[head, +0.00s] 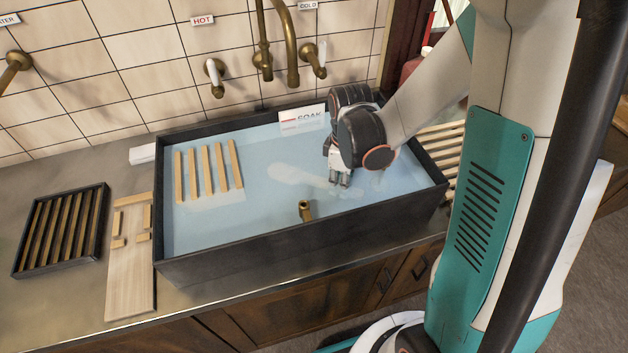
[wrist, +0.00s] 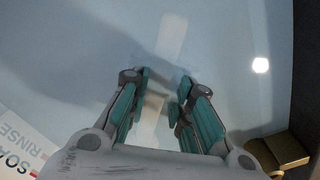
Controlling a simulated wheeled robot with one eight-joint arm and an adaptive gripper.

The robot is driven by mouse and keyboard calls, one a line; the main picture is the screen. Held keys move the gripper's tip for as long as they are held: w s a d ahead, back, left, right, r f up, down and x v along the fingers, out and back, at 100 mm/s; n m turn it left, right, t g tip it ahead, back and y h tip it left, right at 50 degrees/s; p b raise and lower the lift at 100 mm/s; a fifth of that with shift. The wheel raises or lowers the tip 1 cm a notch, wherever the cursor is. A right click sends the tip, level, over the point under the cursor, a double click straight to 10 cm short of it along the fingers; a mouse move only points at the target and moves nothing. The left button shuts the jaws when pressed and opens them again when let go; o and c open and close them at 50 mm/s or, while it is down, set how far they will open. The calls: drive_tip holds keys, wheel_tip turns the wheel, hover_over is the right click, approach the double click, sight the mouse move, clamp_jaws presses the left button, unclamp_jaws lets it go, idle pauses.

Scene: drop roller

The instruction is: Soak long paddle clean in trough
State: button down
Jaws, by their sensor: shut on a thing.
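The trough (head: 240,250) is a dark rectangular basin filled with pale blue water, with a SOAK sign (head: 303,117) at its back edge. My gripper (head: 340,183) is over the right half of the trough, pointing down with its fingertips at the water. A pale long shape, seemingly the long paddle (head: 298,174), lies blurred in the water to the left of my gripper. In the wrist view, a pale strip (wrist: 172,38) runs between the fingers of my gripper (wrist: 164,84), which is shut on it. The water blurs its outline, and its cleanness cannot be judged.
Several wooden slats (head: 207,172) stand at the trough's left end. A short brass pipe (head: 305,210) rises near the front wall. Left of the trough are a wooden board (head: 128,275) with small blocks and a slatted black tray (head: 60,230). A brass faucet (head: 288,45) hangs behind.

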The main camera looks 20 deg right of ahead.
wheel_tip(320, 180, up, 12)
drive_tip(key=p, duration=0.8)
drive_tip(key=shift+r+p, duration=0.15)
drive_tip(key=shift+p, duration=0.15)
drive_tip(key=shift+r, duration=0.1)
idle(3.5)
wheel_tip(320, 180, up, 3)
drive_tip(key=shift+f+p, duration=0.1)
drive_tip(key=shift+p, duration=0.9)
